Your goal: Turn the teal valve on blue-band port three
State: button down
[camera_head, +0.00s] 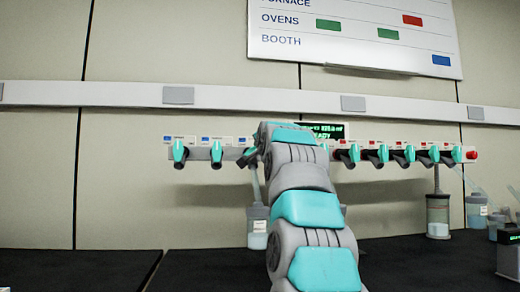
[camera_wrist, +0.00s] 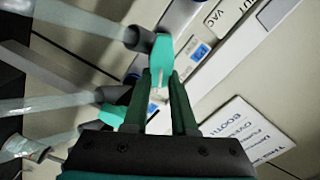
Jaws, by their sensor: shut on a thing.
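A row of teal valves runs along a white manifold rail on the wall in the head view. Two valves with blue bands, the first (camera_head: 180,152) and the second (camera_head: 216,152), hang at the left with handles pointing down. A third valve (camera_head: 248,157) sits right beside my arm, partly hidden, and looks tilted. In the wrist view, my gripper (camera_wrist: 163,82) is shut on a teal valve handle (camera_wrist: 161,55), with a blue label (camera_wrist: 201,52) close by. My arm hides the gripper in the head view, so the held port's number cannot be read.
Several red-band valves (camera_head: 376,153) continue to the right, ending at a red knob (camera_head: 471,155). A small green-lit display (camera_head: 328,131) is partly behind my arm. Flasks (camera_head: 257,228) (camera_head: 438,215) hang below the rail, above the black bench (camera_head: 205,268). Another teal valve (camera_wrist: 112,115) lies beside my gripper.

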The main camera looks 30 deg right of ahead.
dwell(0.4)
jog(key=c, duration=0.7)
grip_release()
jog(key=shift+s, duration=0.15)
jog(key=b+v, duration=0.2)
jog(key=v, duration=0.5)
jog(key=shift+s, duration=0.3)
jog(key=shift+a, duration=0.1)
